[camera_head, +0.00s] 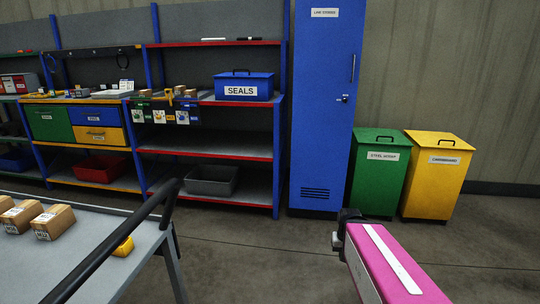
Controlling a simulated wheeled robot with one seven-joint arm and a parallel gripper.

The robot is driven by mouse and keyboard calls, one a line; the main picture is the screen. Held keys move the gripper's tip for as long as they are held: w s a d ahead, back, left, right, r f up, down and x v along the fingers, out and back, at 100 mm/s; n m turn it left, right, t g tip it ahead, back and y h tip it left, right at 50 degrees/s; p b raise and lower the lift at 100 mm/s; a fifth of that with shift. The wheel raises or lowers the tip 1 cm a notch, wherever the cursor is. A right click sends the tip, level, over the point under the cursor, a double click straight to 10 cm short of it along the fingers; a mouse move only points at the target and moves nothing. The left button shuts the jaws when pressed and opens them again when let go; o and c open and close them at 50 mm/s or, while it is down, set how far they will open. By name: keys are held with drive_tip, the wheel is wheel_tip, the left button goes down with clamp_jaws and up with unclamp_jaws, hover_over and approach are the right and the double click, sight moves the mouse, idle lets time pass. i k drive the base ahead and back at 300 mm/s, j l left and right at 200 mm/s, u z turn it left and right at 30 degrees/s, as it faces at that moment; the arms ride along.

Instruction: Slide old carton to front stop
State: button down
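Several brown cartons with white labels sit in a row at the left of the grey table; the clearest are the right-hand carton (55,222) and the one beside it (22,216). I cannot tell which one is the old carton. Smaller brown boxes (190,93) stand on the blue-framed rack at the back. I cannot make out a front stop for certain. My pink arm (395,265) with a white strip reaches in from the lower right, well away from the cartons. A dark part shows at its far end, but no gripper fingers can be made out.
The grey table (85,270) fills the lower left. A black bar (125,235) crosses its right side, near a small yellow object (123,247). A blue cabinet (325,110), green bin (378,175) and yellow bin (435,175) stand behind. Floor (250,250) right of the table is clear.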

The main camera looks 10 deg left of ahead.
sight(179, 89)
drive_tip(key=i+u, duration=0.25)
drive_tip(key=i, duration=0.3)
drive_tip(key=i+u, duration=0.3)
drive_tip(key=i, duration=0.25)
drive_tip(key=i+l+u, duration=0.25)
drive_tip(key=i, duration=0.3)
drive_tip(key=i+j+u, duration=0.1)
drive_tip(key=i+u, duration=0.75)
drive_tip(key=i+j, duration=0.15)
drive_tip(key=i, duration=0.35)
drive_tip(key=i+j, duration=0.2)
drive_tip(key=i, duration=0.25)
drive_tip(key=l+z, duration=0.05)
